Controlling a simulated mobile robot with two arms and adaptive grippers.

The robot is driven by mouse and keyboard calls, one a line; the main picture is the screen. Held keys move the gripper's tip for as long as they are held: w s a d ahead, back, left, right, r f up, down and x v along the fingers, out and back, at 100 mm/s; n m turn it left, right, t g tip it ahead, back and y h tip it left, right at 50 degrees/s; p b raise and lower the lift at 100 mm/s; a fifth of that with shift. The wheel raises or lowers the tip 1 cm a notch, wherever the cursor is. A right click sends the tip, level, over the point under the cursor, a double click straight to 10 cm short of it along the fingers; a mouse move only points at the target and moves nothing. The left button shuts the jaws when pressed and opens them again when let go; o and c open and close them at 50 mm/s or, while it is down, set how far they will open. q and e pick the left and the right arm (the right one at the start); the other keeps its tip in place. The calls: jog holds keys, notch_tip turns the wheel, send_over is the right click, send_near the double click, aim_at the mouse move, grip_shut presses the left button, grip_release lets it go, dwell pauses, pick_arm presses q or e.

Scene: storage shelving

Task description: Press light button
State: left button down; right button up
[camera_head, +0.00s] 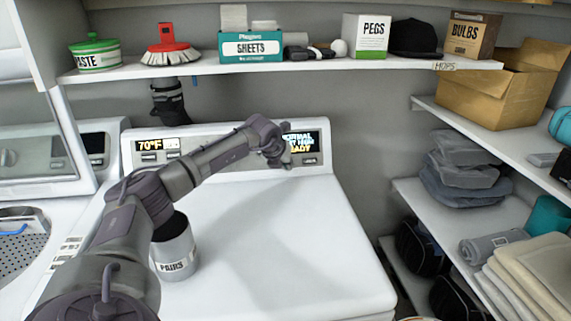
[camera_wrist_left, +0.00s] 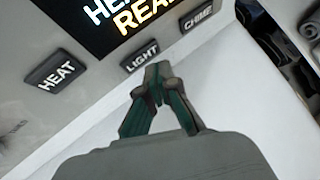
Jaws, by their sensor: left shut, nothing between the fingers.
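The light button (camera_wrist_left: 140,57) is a dark rectangular key labelled LIGHT, on the machine's panel below a display. In the left wrist view it sits between the HEAT button (camera_wrist_left: 55,71) and the CHIME button (camera_wrist_left: 196,17). My left gripper (camera_wrist_left: 157,72) is shut and empty, its tips just below and to the right of the light button. I cannot tell whether they touch it. In the head view my left gripper (camera_head: 287,158) is at the right display (camera_head: 302,142) and hides part of the panel there. My right gripper is not in view.
The white machine top (camera_head: 280,240) is clear except for a tin labelled PAIRS (camera_head: 175,250), beside my left arm. A shelf (camera_head: 270,68) with boxes and a brush runs above the panel. Side shelves (camera_head: 455,225) with folded cloth stand at the right.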

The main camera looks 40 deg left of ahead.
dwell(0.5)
pick_arm(q)
jog(key=shift+a+f, duration=0.1)
jog(key=shift+w+a+f, duration=0.1)
jog(key=shift+w+a, duration=0.1)
jog(key=shift+w, duration=0.05)
jog(key=shift+w+a+f+b, duration=0.1)
jog(key=shift+w+a+b, duration=0.1)
jog(key=shift+a+b, duration=0.1)
dwell(0.7)
jog(key=shift+s+d, duration=0.1)
jog(key=shift+s+d+r, duration=0.3)
jog(key=shift+s+d, duration=0.05)
jog(key=shift+d, duration=0.1)
dwell(0.4)
